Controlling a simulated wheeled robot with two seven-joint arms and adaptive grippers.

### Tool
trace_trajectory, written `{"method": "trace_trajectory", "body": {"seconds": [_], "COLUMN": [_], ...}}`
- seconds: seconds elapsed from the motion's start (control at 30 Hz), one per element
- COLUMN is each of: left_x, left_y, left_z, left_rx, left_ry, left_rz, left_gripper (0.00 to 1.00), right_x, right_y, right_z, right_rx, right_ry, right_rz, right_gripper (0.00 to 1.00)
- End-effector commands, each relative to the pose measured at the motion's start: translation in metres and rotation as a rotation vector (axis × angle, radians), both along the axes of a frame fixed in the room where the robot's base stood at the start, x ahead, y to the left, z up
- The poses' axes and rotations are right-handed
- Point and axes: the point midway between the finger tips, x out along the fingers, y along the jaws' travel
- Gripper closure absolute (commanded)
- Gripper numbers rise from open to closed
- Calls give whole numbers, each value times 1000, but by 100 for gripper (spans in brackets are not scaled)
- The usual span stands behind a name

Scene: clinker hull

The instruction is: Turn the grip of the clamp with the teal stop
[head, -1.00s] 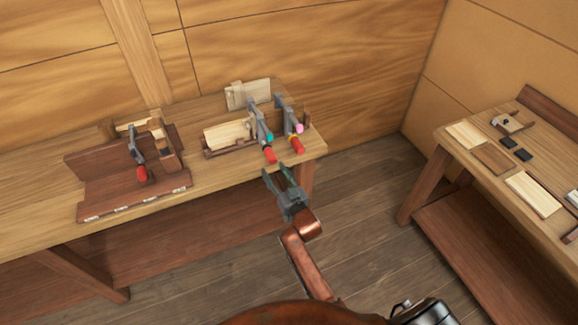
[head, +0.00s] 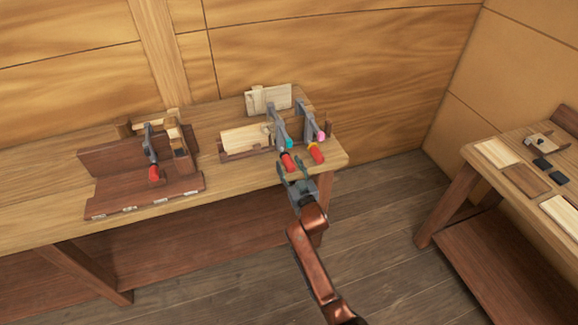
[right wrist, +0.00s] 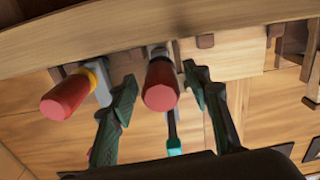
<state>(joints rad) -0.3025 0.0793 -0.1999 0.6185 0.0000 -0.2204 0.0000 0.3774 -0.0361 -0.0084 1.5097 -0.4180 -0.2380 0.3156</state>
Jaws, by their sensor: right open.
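The clamp with the teal stop (head: 290,144) stands at the right end of the long bench, its red grip (head: 288,163) towards the front edge. My right gripper (head: 296,170) is open at that grip. In the right wrist view, the red grip (right wrist: 160,88) shows between the two spread fingers (right wrist: 158,77), with a gap on each side. The teal stop (right wrist: 174,146) shows below it. A second clamp with a pink stop (head: 320,136) and a yellow-collared red grip (head: 316,153) stands just right; its grip (right wrist: 64,96) is outside my left-hand finger. My left gripper is not in view.
A third clamp with a red grip (head: 154,173) sits on a dark wooden fixture (head: 140,195) at the left. Pale wood pieces (head: 245,138) lie behind the clamps. A side bench (head: 475,157) stands at the right, with open floor (head: 385,230) between.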

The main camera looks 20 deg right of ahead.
Motion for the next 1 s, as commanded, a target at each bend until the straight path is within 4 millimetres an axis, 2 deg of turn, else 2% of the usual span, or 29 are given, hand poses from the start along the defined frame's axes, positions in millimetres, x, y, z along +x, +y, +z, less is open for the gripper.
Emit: {"method": "trace_trajectory", "body": {"seconds": [0.23, 0.83, 1.0], "left_x": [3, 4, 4], "left_y": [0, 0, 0], "left_z": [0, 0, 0], "left_rx": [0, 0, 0], "left_ry": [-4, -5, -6], "left_rz": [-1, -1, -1], "left_gripper": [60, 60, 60], "right_x": [1, 1, 1], "right_y": [0, 0, 0], "right_z": [1, 0, 0], "right_rx": [0, 0, -7], "right_ry": [-1, 0, 0], "right_rz": [0, 0, 0], "right_gripper": [56, 96, 98]}}
